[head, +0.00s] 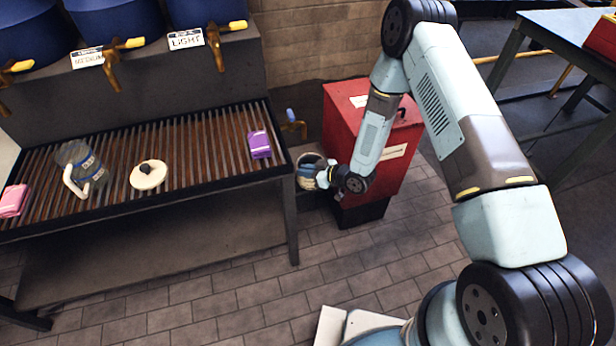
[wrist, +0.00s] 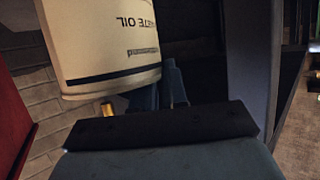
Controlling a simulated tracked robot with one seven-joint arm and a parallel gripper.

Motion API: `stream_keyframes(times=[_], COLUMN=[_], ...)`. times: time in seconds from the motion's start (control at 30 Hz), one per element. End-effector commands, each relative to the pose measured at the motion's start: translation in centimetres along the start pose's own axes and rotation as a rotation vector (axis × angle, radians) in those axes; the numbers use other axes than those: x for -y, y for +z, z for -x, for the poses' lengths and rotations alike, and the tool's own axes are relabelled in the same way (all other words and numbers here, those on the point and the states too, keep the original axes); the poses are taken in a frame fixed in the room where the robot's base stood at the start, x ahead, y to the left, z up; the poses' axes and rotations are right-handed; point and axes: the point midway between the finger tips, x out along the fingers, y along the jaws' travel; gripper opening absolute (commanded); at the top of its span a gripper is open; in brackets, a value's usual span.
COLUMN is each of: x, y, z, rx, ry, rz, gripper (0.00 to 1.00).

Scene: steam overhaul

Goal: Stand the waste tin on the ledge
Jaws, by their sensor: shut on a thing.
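The waste tin (head: 308,163) is a pale, open-topped can between the slatted bench and the red bin, with blue showing at its mouth. In the wrist view the tin (wrist: 100,45) is cream with a dark band, and its "WASTE OIL" lettering appears upside down. My gripper (head: 324,178) is at the tin's near right side and is shut on it. My fingers (wrist: 160,92) show only partly in the wrist view, and the grip itself is hidden. A grey ledge-like surface (head: 304,149) shows beside the tin under the tap; I cannot tell whether the tin touches it.
The red bin (head: 365,142) stands close to the right of the tin. A blue-handled tap (head: 292,124) juts out just above. The brick floor in front is clear.

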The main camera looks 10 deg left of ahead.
Motion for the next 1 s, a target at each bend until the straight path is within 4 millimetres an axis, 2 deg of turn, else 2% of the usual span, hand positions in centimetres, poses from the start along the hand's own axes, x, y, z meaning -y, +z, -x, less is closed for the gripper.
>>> stream_keyframes(times=[0.6, 1.0], x=[-4.0, -5.0], y=[-1.0, -1.3], z=[-4.2, -5.4], rx=[0.0, 0.0], ry=[0.001, -0.001], rz=[0.001, 0.001], gripper=[0.0, 0.0])
